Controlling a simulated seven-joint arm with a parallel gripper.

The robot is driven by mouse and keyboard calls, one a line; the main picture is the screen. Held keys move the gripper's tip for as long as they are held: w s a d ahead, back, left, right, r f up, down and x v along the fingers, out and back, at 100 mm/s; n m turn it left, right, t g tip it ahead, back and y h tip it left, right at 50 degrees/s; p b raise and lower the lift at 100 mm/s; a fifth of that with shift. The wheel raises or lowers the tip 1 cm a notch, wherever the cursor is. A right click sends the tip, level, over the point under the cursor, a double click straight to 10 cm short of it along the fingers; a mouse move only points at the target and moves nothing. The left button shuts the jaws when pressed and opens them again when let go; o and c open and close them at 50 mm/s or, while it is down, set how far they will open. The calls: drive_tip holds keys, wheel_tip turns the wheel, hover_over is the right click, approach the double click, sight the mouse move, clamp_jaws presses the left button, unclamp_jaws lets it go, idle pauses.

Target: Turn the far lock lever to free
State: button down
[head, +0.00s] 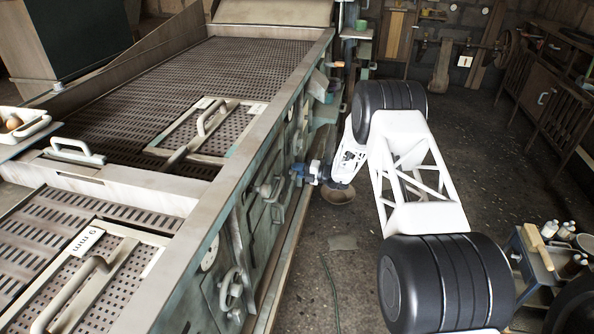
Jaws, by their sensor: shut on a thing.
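My gripper (298,170) is at the green side wall of the machine (247,180), about midway along its length. It appears shut on the far lock lever, which is small here and mostly hidden by the jaws. Its exact angle cannot be told. Another metal lever with a rounded end (267,188) sits on the same side wall, just nearer and to the left of my gripper. A handle fitting (230,284) is lower and nearer on that wall.
Perforated screens with a handled hatch (205,125) top the machine. A round bowl-like thing (338,194) is below my wrist. A small bench with bottles (545,255) stands at right. Wooden cabinets (555,90) line the right wall. The floor between is mostly open.

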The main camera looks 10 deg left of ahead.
drive_tip(key=shift+m, duration=0.4)
drive_tip(key=c, duration=1)
unclamp_jaws()
drive_tip(key=shift+d, duration=0.1)
drive_tip(key=d, duration=0.7)
drive_tip(key=shift+d, duration=0.35)
